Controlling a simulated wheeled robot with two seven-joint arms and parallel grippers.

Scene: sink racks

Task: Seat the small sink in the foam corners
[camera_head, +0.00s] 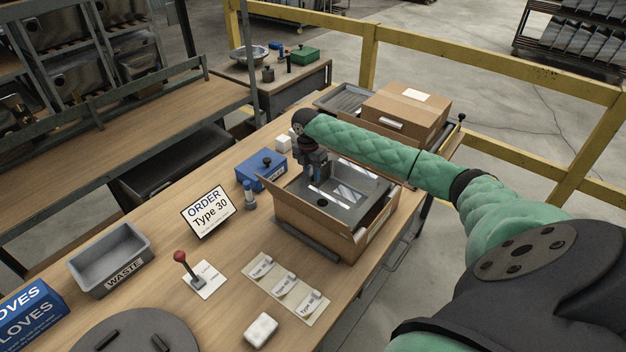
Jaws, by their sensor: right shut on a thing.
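An open cardboard box (346,245) stands on the workbench right of the middle. The small grey metal sink (352,190) is in the box's opening, its rim near the box's upper edges. My right gripper (313,174) reaches down over the sink's far-left side and is shut on the sink there. The fingertips are small and partly hidden by the wrist. The foam corners cannot be made out; the sink and box walls cover the inside. I cannot tell whether the sink is fully down. My left gripper is not in view.
Left of the box are a blue box (262,170), a bottle (249,196) and an order sign (206,213). A waste bin (110,260), red-knobbed lever (187,268) and label sheet (286,287) lie nearer. A closed carton (405,112) stands behind. Yellow rails (490,75) run beyond.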

